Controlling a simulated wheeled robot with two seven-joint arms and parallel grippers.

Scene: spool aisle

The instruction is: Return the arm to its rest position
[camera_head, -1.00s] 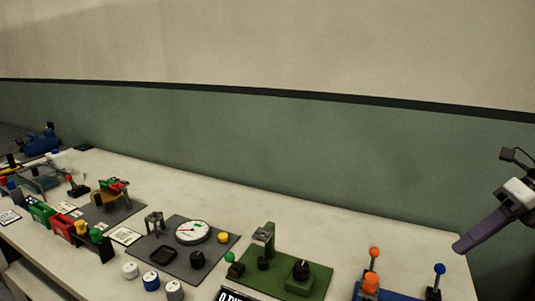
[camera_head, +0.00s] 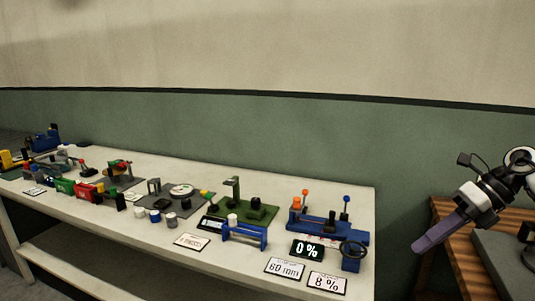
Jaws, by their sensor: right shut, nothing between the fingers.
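My right gripper (camera_head: 435,236) shows at the right side of the head view, on an arm that comes in from the right edge. Its purple fingers are together and point down and to the left, with nothing visible between them. It is in the air beyond the right end of the white bench (camera_head: 225,261), apart from everything on it. My left gripper is not in the head view.
A blue lever stand (camera_head: 327,228), a 0% display (camera_head: 307,250), a black handwheel (camera_head: 353,249) and a green fixture (camera_head: 250,210) stand on the bench. A wooden table (camera_head: 466,263) with a grey slab is at the right. A gap separates it from the bench.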

